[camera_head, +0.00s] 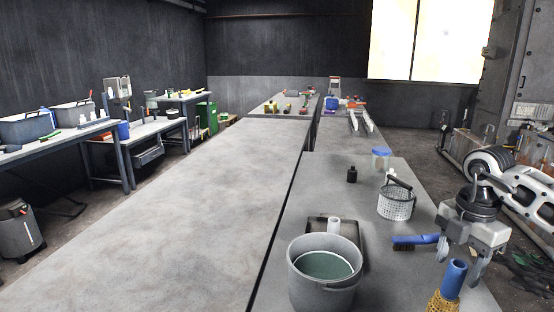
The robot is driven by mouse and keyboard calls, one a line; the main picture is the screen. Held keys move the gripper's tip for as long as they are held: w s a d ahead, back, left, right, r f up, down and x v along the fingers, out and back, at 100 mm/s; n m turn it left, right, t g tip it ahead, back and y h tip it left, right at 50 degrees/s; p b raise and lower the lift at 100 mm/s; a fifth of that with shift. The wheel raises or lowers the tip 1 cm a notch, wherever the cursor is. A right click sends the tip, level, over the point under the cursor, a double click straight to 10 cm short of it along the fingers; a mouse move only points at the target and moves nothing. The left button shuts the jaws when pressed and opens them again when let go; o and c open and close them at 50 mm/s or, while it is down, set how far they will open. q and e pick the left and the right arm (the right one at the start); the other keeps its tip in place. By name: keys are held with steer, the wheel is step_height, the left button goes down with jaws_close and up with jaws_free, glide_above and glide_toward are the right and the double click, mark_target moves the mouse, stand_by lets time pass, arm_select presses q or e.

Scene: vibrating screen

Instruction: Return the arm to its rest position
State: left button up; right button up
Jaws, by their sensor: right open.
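My right gripper (462,262) comes in from the right with my white and black arm and hangs over the right edge of the grey table (378,270). Its two grey fingers point down and are apart, with nothing held between them. A blue-handled brush (414,240) lies on the table just left of the gripper. A second brush with a blue handle (453,279) and yellow bristles stands at the bottom edge, in front of the gripper. My left gripper is out of view.
A grey bucket (324,290) with greenish content stands at the front, with a dark dustpan (347,238) behind it. A white perforated basket (396,204), a black bottle (352,174) and a blue-lidded jar (381,160) stand farther back. The long table (200,210) on the left is bare.

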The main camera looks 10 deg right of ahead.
mark_target(454, 277)
step_height(454, 277, down, 4)
steer(key=shift+f, duration=0.15)
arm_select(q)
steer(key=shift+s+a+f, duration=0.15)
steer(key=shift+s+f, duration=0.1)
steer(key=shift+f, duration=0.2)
arm_select(e)
steer(key=shift+r, duration=0.2)
